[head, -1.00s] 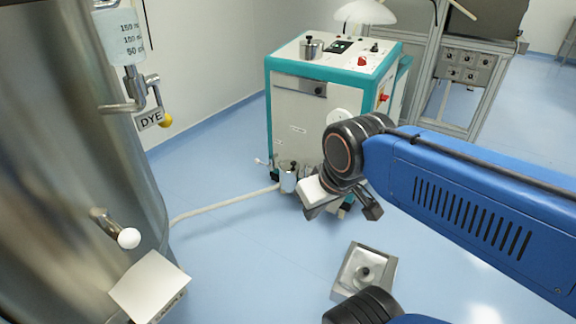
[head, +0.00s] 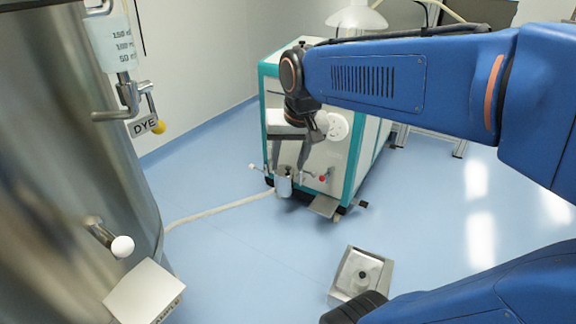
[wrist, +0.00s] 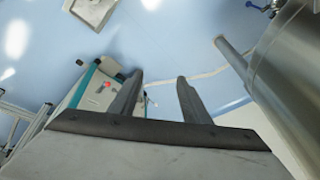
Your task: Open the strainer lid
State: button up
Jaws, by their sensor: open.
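A small metal cylinder (head: 284,185), which looks like the strainer, stands low at the front of the white and teal machine, with a pale hose running from its foot. Its top is partly hidden by my gripper, and I cannot tell its lid's state. My gripper (head: 289,161) is open and empty, its fingers pointing down just above the cylinder in the head view. I cannot tell whether they touch it. In the wrist view my gripper (wrist: 160,77) shows two fingers spread apart, with nothing clearly held between them.
The machine (head: 355,160) has a lever with a red knob (head: 321,178) right of the cylinder and one with a white knob (head: 251,166) left. A large steel tank (head: 60,150) fills the left. A metal box (head: 341,283) lies on the clear blue floor.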

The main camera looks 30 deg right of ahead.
jog(key=w+d+r+m+g, duration=0.1)
jog(key=w+d+m, duration=0.15)
jog(key=w, duration=0.55)
jog(key=w+d+m, duration=0.2)
jog(key=w+d, duration=0.1)
jog(key=w, duration=0.5)
jog(key=m+g, duration=0.3)
jog(key=m, duration=1)
send_over(288, 167)
notch_tip(288, 167, down, 26)
jog(key=shift+n, duration=0.25)
notch_tip(288, 167, down, 17)
jog(key=shift+s+r, duration=0.1)
jog(key=shift+r, duration=0.05)
grip_shut()
